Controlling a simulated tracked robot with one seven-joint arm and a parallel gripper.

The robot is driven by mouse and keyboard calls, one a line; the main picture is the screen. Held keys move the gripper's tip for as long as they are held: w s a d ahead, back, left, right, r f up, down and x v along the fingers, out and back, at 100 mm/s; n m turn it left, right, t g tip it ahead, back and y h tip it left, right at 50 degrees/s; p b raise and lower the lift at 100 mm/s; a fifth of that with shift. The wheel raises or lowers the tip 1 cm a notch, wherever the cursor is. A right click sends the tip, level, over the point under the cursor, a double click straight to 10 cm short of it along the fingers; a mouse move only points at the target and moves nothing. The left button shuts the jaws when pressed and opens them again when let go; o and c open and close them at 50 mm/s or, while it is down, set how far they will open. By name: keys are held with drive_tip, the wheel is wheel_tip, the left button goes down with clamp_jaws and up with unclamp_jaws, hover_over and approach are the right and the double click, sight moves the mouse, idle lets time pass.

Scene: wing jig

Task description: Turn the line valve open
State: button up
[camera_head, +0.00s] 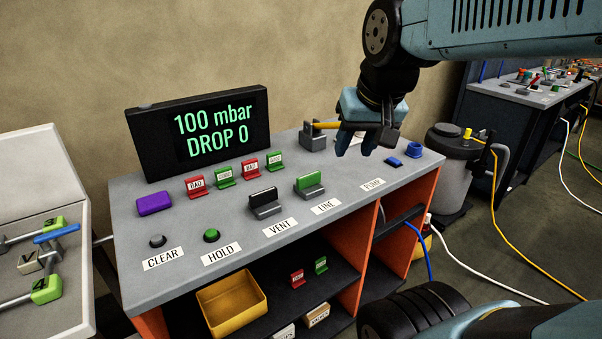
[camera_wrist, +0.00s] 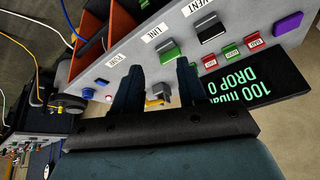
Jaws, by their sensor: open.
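The line valve (camera_head: 309,182) has a green handle on a grey base and stands behind the LINE label (camera_head: 325,206) on the grey bench top. In the wrist view the green-handled valve (camera_wrist: 169,54) shows beyond and between my fingertips. My gripper (camera_head: 357,146) is open and empty above the back right of the bench, behind and to the right of the line valve and apart from it. Its two fingers also show in the wrist view (camera_wrist: 158,74). The display (camera_head: 205,132) reads "100 mbar DROP 0".
The black-handled vent valve (camera_head: 264,201) stands left of the line valve. Red and green tags (camera_head: 225,176) stand before the display. A grey block with a yellow bar (camera_head: 325,126) is beside my gripper. A blue knob (camera_head: 413,149) is at right.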

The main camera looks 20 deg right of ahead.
drive_tip(key=w+f+m+g, duration=0.25)
drive_tip(key=w+m, duration=0.35)
drive_tip(key=w, duration=0.7)
drive_tip(key=m+g, duration=0.3)
drive_tip(key=m, duration=0.4)
approach(309, 175)
drive_tip(key=shift+t, duration=0.25)
wheel_tip(309, 175, down, 10)
drive_tip(key=shift+s+a+f, duration=0.1)
drive_tip(key=shift+s+f, duration=0.05)
